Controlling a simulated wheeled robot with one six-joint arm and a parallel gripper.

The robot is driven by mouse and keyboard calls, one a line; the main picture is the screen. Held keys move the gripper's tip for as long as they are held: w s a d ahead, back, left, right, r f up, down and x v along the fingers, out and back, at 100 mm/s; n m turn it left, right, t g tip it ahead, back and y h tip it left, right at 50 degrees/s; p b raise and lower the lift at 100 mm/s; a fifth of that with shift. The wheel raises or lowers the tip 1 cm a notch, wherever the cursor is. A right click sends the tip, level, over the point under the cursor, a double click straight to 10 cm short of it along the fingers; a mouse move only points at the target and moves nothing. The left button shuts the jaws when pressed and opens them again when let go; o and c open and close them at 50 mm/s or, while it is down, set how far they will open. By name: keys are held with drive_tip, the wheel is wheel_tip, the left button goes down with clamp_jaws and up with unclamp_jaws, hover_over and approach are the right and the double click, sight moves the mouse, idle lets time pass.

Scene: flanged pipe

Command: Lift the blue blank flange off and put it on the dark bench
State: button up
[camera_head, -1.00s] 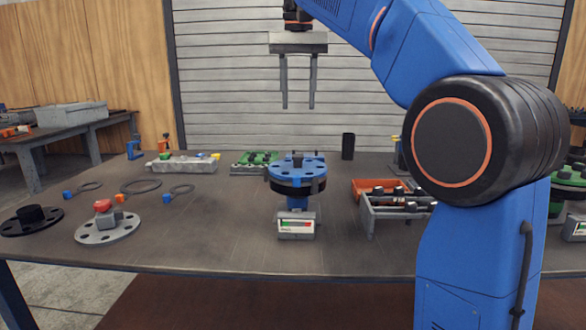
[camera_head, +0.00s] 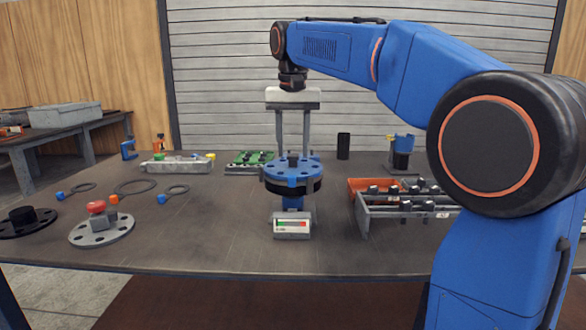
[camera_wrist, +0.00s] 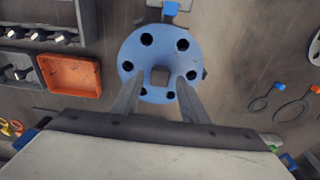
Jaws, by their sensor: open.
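The blue blank flange (camera_head: 280,169) lies on top of a black flange (camera_head: 311,186) on a short blue pipe stand in the middle of the dark bench (camera_head: 190,235). A dark square knob (camera_head: 293,160) stands up at its centre. In the wrist view the blue flange (camera_wrist: 160,45) shows its ring of holes and the square knob (camera_wrist: 160,75). My gripper (camera_head: 293,152) is open, pointing down just above the flange, with its fingers either side of the knob. In the wrist view the fingertips (camera_wrist: 160,77) flank the knob, apart from it.
A grey flange with a red knob (camera_head: 100,224) and a black flange (camera_head: 22,221) lie at left. Rings (camera_head: 133,188) lie behind them. A grey bin rack (camera_head: 408,209) with an orange tray stands close at right. Bench between is clear.

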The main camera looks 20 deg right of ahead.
drive_tip(key=shift+w+f, duration=0.15)
drive_tip(key=shift+f, duration=0.9)
clamp_jaws()
wheel_tip(320, 180, up, 10)
drive_tip(key=shift+r, duration=0.1)
wheel_tip(320, 180, up, 5)
hover_over(293, 155)
idle(1.1)
